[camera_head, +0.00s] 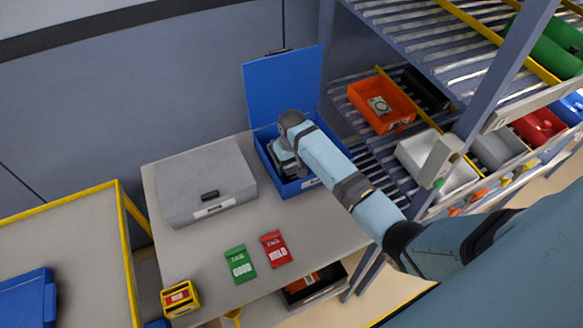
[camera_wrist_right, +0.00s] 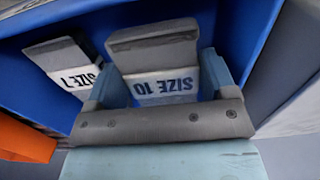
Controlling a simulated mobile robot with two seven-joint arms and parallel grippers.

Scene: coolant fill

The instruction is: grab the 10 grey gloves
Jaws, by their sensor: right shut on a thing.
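A grey glove bundle with a white band reading SIZE 10 (camera_wrist_right: 155,52) is between the fingers of my right gripper (camera_wrist_right: 160,80) in the right wrist view. The gripper is shut on it, inside the blue box. A second grey bundle, its band reading SIZE 7 (camera_wrist_right: 62,62), lies beside it on the left, apart from the fingers. In the head view my right arm reaches into the blue box (camera_head: 312,183), whose blue lid (camera_head: 283,85) stands open. The wrist hides much of the box's inside. My left gripper is not in view.
A closed grey case (camera_head: 205,180) stands left of the box on the grey table (camera_head: 205,265). Green GOOD (camera_head: 240,263) and red HOLD (camera_head: 276,248) tags lie in front. A yellow holder (camera_head: 179,298) sits near the front edge. A roller rack with an orange bin (camera_head: 382,102) stands right.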

